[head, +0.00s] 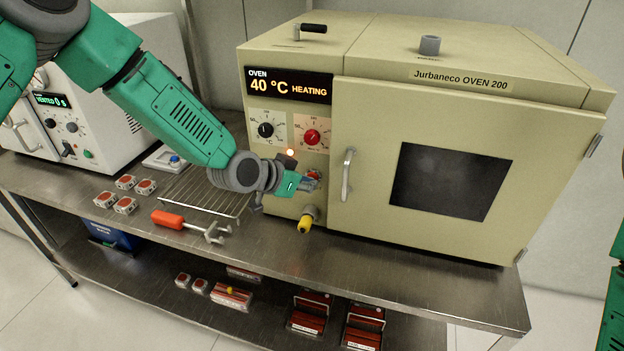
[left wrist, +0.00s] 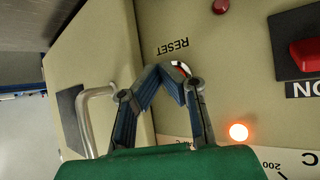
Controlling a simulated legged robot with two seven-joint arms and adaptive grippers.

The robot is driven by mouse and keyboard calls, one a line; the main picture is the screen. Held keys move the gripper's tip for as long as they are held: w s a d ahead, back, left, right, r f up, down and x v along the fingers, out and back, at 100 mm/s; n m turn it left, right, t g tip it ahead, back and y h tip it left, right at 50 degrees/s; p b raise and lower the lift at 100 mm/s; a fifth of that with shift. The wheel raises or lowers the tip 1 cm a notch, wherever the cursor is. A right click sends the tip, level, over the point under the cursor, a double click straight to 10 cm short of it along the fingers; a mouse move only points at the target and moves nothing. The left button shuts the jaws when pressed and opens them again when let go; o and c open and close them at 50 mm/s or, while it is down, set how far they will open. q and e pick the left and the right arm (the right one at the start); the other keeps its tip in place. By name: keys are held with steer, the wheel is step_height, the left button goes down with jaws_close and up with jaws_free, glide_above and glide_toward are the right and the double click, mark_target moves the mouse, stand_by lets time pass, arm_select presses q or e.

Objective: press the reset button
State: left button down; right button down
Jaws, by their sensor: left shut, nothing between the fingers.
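The reset button shows as a small red and white round piece (left wrist: 181,69) beside the "RESET" label in the left wrist view. It is on the front panel of the beige oven (head: 380,60), left of the door handle. My left gripper (head: 313,181) is at this panel, its fingers shut together and empty. In the left wrist view, the fingertips (left wrist: 172,72) are right at the button and partly cover it. I cannot tell whether they touch it. My right gripper is out of view; only part of that arm shows at the right edge.
An orange lamp (left wrist: 238,131) and a red switch (left wrist: 305,55) are near the fingers. The oven's door handle (head: 347,175) and a yellow-tipped valve (head: 305,223) stick out close by. A wire rack (head: 205,190) and an orange-handled tool (head: 185,221) lie on the bench.

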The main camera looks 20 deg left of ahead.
arm_select(q)
steer(key=shift+s, duration=0.1)
steer(key=shift+s+p, duration=0.3)
steer(key=shift+s, duration=0.4)
steer(key=shift+s+a+p, duration=0.1)
steer(key=shift+s+p, duration=0.55)
steer(key=shift+s, duration=1.9)
steer(key=s+a+f+n+g+y+b, duration=0.1)
steer(key=s+a+f+n+g+b, duration=0.15)
steer(key=s+f, duration=0.6)
steer(key=s+a+f+n+g+y+b, duration=0.1)
steer(key=s+f+g+y+b, duration=0.15)
steer(key=s+f, duration=0.65)
steer(key=s+a+f+n+g+y+b, duration=0.1)
steer(key=s+a+f, duration=0.3)
steer(key=s, duration=0.4)
steer(key=s+a+f+n+g+y+b, duration=0.1)
steer(key=s+a+f+b, duration=0.3)
steer(key=s, duration=0.5)
steer(key=shift+f+g, duration=0.7)
steer(key=shift+f, duration=0.05)
